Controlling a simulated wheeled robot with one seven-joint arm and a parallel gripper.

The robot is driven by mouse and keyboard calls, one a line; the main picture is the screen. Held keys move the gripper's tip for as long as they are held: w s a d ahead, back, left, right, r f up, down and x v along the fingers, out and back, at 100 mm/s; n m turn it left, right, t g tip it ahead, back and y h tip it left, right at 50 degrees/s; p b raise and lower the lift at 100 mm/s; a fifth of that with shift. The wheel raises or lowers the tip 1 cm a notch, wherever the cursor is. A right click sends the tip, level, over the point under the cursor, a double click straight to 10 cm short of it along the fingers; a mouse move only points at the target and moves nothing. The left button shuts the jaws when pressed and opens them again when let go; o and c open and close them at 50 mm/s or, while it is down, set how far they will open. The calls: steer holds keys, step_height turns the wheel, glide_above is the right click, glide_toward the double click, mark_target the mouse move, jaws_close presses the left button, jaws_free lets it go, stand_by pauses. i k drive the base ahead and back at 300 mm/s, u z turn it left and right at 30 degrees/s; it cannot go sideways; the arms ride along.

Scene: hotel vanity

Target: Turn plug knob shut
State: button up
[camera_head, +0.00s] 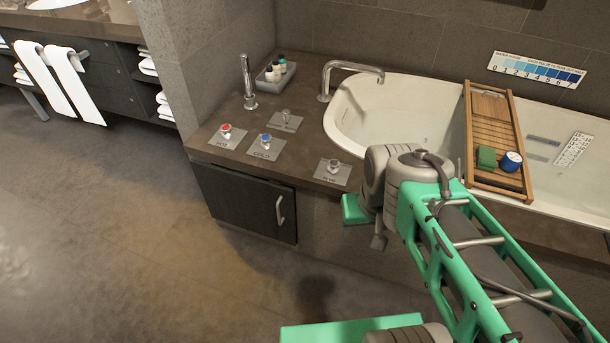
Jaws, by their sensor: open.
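The plug knob (333,166) is a small metal knob on a grey plate marked PLUG, on the brown tub deck near its front edge. My gripper (378,242) hangs below and to the right of the knob, in front of the tub surround. It is open, empty and apart from the knob, and my arm's wrist partly hides it. The bathtub (350,115) is white and holds water, with its left end behind the plug plate.
The hot knob (226,130) and cold knob (266,140) stand left of the plug plate, with another knob (286,115) behind. A chrome spout (352,66), hand shower (247,80) and bottle tray (276,76) stand farther back. A wooden caddy (491,130) spans the tub. Open floor lies front left.

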mark_target(333, 166)
steer(key=k, duration=0.5)
steer(key=z, duration=1.15)
steer(key=i, duration=0.8)
steer(key=u, duration=1.9)
steer(key=i, duration=0.5)
steer(key=z, duration=0.05)
